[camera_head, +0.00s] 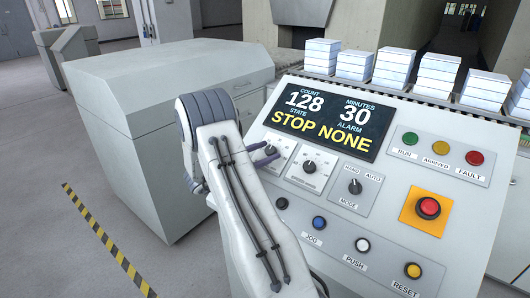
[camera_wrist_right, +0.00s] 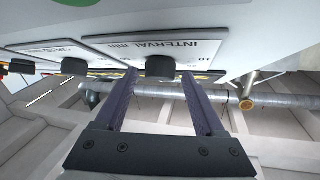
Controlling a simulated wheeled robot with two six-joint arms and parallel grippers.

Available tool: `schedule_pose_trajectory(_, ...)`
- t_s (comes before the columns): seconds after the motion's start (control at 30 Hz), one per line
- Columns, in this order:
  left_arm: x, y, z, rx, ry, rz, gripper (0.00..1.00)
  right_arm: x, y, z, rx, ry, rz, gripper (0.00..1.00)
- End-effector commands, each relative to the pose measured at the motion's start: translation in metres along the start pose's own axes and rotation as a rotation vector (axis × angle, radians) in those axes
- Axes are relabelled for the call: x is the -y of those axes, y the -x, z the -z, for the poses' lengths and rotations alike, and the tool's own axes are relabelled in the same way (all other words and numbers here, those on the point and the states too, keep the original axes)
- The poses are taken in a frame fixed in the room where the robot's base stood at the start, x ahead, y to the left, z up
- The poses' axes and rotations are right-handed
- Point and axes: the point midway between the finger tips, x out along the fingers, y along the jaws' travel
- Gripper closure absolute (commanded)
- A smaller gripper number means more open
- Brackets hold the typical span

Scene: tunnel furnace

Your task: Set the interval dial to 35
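The interval dial (camera_head: 270,150) is a black knob on a white plate, the left of two dials on the sloped panel. My right gripper (camera_head: 267,155) is at this dial, its purple fingers partly hiding the plate. In the right wrist view, the dial's black knob (camera_wrist_right: 160,67) shows between the two spread fingertips (camera_wrist_right: 160,74), below the upside-down label "INTERVAL min". A gap shows on each side; I cannot tell how far the fingers reach around it. The display (camera_head: 333,122) reads 128 count, 30 minutes, STOP, NONE. My left gripper is not in view.
A second dial (camera_head: 310,167) sits close on the right, then the mode switch (camera_head: 355,186). A red emergency button (camera_head: 428,208) and several push buttons are farther right and below. White stacked blocks (camera_head: 393,67) line the panel's back. A grey cabinet (camera_head: 170,120) stands left.

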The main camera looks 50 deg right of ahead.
Motion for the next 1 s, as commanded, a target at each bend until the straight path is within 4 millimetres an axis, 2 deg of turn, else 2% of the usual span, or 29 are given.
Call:
schedule_pose_trajectory(0.03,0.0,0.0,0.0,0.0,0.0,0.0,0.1,0.0,0.0,0.0,0.0,0.0,0.0,0.52)
schedule_pose_trajectory(0.1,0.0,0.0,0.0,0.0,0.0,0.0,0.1,0.0,0.0,0.0,0.0,0.0,0.0,0.78)
schedule_pose_trajectory(0.17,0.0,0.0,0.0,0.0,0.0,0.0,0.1,0.0,0.0,0.0,0.0,0.0,0.0,1.0)
schedule_pose_trajectory(0.37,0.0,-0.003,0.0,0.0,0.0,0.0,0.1,0.001,0.0,-0.001,-0.002,-0.021,-0.029,1.0)
schedule_pose_trajectory(0.73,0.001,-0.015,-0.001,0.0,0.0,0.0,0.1,0.005,-0.001,0.0,-0.002,-0.193,-0.282,1.0)
schedule_pose_trajectory(1.0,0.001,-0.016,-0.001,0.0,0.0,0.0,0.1,0.006,0.0,0.001,0.0,-0.216,-0.321,1.0)
